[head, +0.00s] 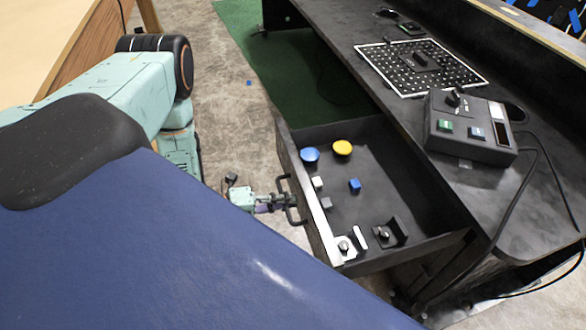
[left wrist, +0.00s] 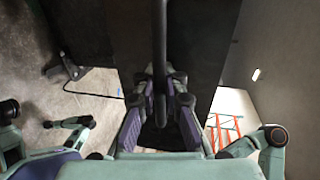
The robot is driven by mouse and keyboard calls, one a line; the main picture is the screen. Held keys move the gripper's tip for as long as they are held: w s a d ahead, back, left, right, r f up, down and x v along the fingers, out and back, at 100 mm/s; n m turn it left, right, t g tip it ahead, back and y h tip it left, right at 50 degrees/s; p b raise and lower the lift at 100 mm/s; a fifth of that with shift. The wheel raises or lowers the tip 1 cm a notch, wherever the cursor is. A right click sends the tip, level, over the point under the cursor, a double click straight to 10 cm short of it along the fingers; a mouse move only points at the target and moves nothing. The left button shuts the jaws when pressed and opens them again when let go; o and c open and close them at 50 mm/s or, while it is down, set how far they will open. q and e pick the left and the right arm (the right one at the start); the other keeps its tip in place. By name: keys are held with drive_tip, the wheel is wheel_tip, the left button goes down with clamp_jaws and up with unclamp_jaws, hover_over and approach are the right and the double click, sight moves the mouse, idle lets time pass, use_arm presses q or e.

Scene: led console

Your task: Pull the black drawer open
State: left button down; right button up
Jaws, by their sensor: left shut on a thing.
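The black drawer (head: 375,185) is pulled out from the black desk (head: 480,190), with its inside showing. Its dark bar handle (head: 291,200) is on the front panel. My left gripper (head: 276,203) reaches the handle from the left and is shut on it. In the left wrist view, the handle (left wrist: 160,50) runs down between the fingers of my left gripper (left wrist: 160,108). Inside the drawer are a blue round button (head: 310,155), a yellow round button (head: 342,148), a small blue block (head: 355,185), and several grey and metal parts. My right gripper does not show.
A wooden surface (head: 60,40) is at the upper left. Grey floor (head: 225,100) lies between it and the drawer.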

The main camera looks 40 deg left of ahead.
use_arm(q)
drive_tip(key=shift+w+r, duration=0.15)
drive_tip(key=shift+r, duration=0.05)
drive_tip(key=c, duration=1.8)
unclamp_jaws()
drive_tip(key=shift+o, duration=0.4)
drive_tip(key=shift+f, duration=0.15)
drive_tip(key=shift+s+a, duration=0.1)
drive_tip(key=shift+s, duration=0.1)
drive_tip(key=v, duration=1.1)
drive_tip(key=shift+s+a, duration=0.25)
drive_tip(key=shift+s, duration=0.1)
